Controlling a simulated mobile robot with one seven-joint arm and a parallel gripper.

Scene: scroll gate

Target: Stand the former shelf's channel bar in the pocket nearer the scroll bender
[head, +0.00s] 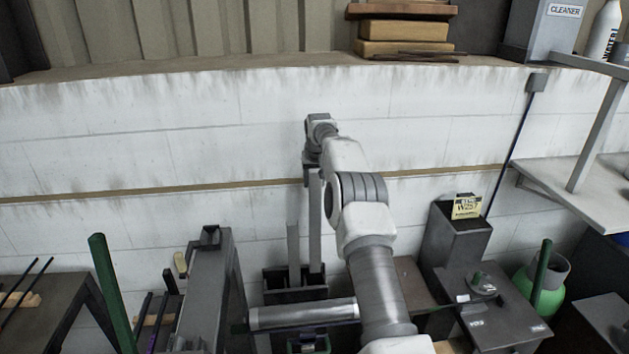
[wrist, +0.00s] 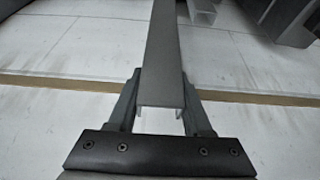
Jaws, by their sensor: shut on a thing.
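My gripper (head: 313,172) is shut on the upper end of a long grey channel bar (head: 315,225). The bar hangs close to upright, with its lower end at the dark pocket rack (head: 296,296). I cannot tell whether that end is inside a pocket or just over it. In the wrist view my gripper (wrist: 163,95) has a finger on each side of the channel bar (wrist: 164,50), whose open U-shaped end faces me. A second, shorter channel bar (head: 293,245) stands at the rack, left of the held one. It also shows in the wrist view (wrist: 200,10).
A grey bench with a small machine (head: 484,285) stands right of the rack, beside a pedestal with a yellow label (head: 466,207). A grey steel stand (head: 205,285) is close on the left. A horizontal cylinder (head: 303,314) lies before the rack. The white wall is behind.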

